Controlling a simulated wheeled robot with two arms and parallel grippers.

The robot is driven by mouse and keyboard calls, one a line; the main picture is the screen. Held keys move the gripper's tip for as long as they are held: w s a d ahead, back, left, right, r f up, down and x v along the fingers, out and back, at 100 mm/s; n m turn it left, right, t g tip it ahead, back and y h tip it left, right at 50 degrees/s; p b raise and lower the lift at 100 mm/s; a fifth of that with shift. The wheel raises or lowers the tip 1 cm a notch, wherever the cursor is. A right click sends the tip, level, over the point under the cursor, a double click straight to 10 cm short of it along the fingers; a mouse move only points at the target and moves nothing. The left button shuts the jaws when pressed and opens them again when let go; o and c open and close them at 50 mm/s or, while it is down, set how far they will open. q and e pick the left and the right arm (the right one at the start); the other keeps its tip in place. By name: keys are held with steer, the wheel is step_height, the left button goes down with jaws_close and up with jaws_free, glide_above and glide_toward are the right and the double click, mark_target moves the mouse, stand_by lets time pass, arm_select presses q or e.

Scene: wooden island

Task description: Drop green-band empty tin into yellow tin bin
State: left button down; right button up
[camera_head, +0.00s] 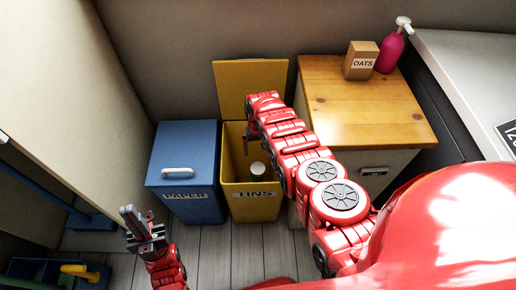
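The yellow tin bin (236,197), labelled TINS, stands on the floor with its lid (232,82) raised against the wall. A pale round-topped tin (257,169) shows inside the bin opening, near the front wall; no green band is visible on it. My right gripper (250,139) hangs over the back left of the bin opening, apart from the tin. Its fingers are small and dark, and their gap is unclear. My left gripper (137,218) is left of the bins, in front of the blue bin, with nothing visible in it.
A closed blue bin (185,202) labelled PAPER stands just left of the yellow bin. A wood-topped cabinet (362,110) to the right carries an oats box (361,61) and a pink pump bottle (390,53). A blue crate (42,273) is at lower left. Floor is clear in front.

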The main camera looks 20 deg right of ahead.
step_height(320, 180, up, 17)
steer(key=p, duration=0.5)
steer(key=shift+r+p, duration=0.2)
steer(key=shift+p, duration=0.15)
steer(key=shift+s+f, duration=0.1)
stand_by(0.3)
